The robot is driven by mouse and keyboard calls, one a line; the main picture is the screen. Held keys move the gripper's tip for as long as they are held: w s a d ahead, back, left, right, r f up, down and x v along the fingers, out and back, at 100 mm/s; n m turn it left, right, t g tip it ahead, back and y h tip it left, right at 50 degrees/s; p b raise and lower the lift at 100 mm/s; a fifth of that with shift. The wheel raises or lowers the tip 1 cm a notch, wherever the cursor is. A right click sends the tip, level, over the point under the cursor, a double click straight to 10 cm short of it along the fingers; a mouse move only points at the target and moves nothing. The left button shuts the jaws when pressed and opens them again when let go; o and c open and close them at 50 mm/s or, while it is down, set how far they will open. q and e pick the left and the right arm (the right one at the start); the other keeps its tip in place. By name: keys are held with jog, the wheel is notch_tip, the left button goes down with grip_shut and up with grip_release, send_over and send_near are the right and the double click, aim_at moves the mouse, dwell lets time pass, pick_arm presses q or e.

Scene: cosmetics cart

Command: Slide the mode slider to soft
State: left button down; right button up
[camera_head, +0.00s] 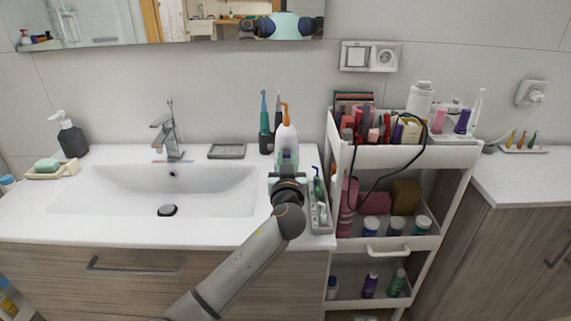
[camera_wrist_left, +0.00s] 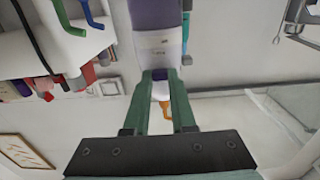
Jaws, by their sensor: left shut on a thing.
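A white bottle-shaped device with an orange nozzle (camera_head: 286,133) stands upright near the right end of the sink counter, behind my left gripper. In the left wrist view its body (camera_wrist_left: 160,45) appears upside down, white with a purple section and small unreadable print. A small purple part (camera_wrist_left: 162,88), apparently the mode slider, shows between my fingertips. My left gripper (camera_head: 287,172) is at the front of the device, its green fingers (camera_wrist_left: 161,78) shut on that small part. The slider's setting cannot be read. My right gripper is not in view.
A grey tray (camera_head: 322,222) with small brushes lies right of my left gripper. Dark-handled toothbrushes (camera_head: 265,128) stand left of the device. The white cart (camera_head: 385,157) full of cosmetics is to the right. The sink basin (camera_head: 130,190) is open to the left.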

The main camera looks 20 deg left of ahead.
pick_arm(q)
jog(key=shift+r, duration=0.1)
jog(key=c, duration=0.7)
grip_release()
jog(key=shift+s+d, duration=0.25)
jog(key=shift+s, duration=0.35)
jog(key=b+v, duration=0.1)
jog(key=v, duration=1)
jog(key=shift+s, duration=0.15)
